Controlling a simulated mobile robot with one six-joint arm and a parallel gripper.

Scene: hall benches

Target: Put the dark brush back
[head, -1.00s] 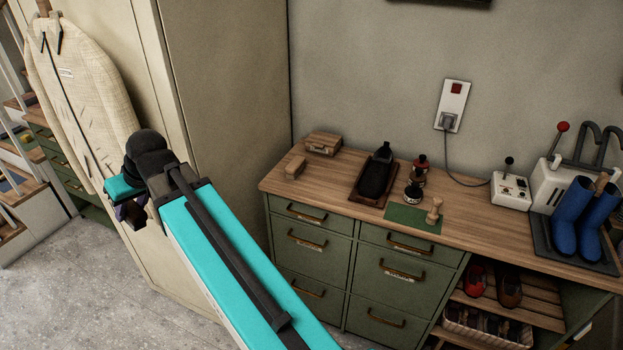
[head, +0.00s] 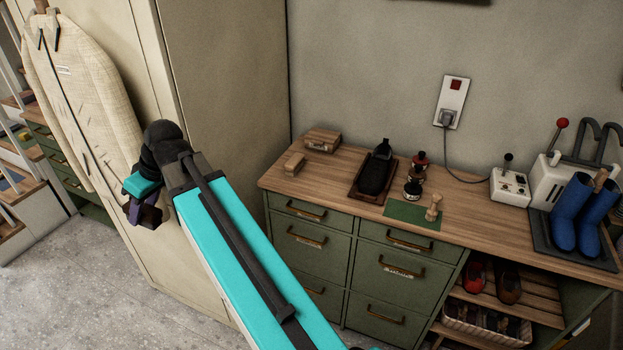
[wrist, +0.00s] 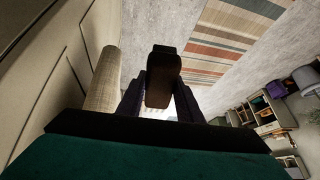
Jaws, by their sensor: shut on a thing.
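My gripper (wrist: 160,95) is shut on a dark brown brush (wrist: 163,72), which stands out between the two dark purple fingers in the wrist view. In the head view my gripper (head: 146,212) hangs at the left, in front of the beige cabinet and well away from the bench. The brush cannot be made out there. On the wooden bench top (head: 335,172), two lighter wooden brush-like blocks lie at the left end: a larger one (head: 322,141) at the back and a smaller one (head: 294,162) in front.
A dark shoe (head: 378,172) sits in a brown tray. Beside it are small jars (head: 412,188) and a green mat (head: 405,213) with a wooden knobbed piece (head: 434,207). Blue boots (head: 572,212) stand at the right. The beige cabinet (head: 225,110) rises left of the bench; a pale jacket (head: 85,95) hangs there.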

